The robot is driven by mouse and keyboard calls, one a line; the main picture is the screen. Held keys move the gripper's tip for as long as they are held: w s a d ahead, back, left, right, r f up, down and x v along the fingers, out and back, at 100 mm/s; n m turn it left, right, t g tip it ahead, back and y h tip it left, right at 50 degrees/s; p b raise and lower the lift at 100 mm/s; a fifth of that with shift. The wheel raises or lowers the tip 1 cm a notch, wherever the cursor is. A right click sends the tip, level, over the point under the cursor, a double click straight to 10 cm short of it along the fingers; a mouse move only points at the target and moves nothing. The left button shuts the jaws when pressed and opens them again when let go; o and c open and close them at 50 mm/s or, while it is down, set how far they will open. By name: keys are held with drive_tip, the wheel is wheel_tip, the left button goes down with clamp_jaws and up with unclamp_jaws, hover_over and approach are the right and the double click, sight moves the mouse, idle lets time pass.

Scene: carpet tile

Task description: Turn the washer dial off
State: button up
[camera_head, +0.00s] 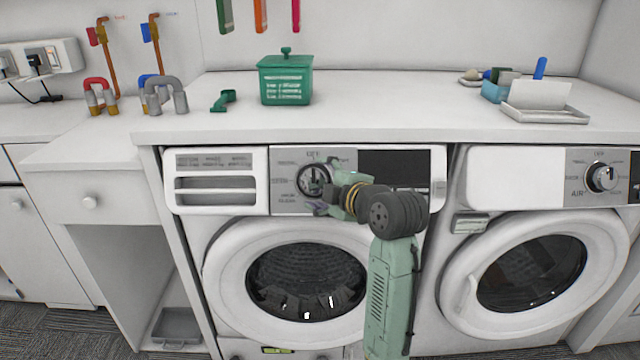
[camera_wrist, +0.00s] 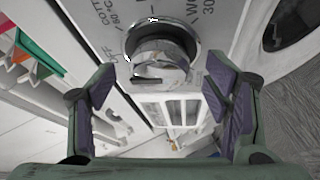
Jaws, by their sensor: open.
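The washer (camera_head: 222,238) is the left of two white front-loading machines under the counter. Its round metal dial (camera_head: 312,178) sits on a grey panel with printed settings, with OFF marked at the top. My gripper (camera_head: 328,192) is in front of the dial and partly hides its right and lower side. In the wrist view, the shiny dial (camera_wrist: 160,62) is ahead between my open gripper's (camera_wrist: 160,104) two purple-padded fingers. The fingers stand apart on either side, and nothing is between the pads. The dial's exact pointer direction is hard to read.
A second machine (camera_head: 478,180) with its own dial (camera_head: 602,177) stands at the right. The white counter (camera_head: 400,105) above holds a green canister (camera_head: 286,80) and a tray (camera_head: 545,114). A detergent drawer (camera_head: 215,180) is left of the washer dial.

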drive_tip(key=v, duration=1.1)
drive_tip(key=shift+d, duration=0.1)
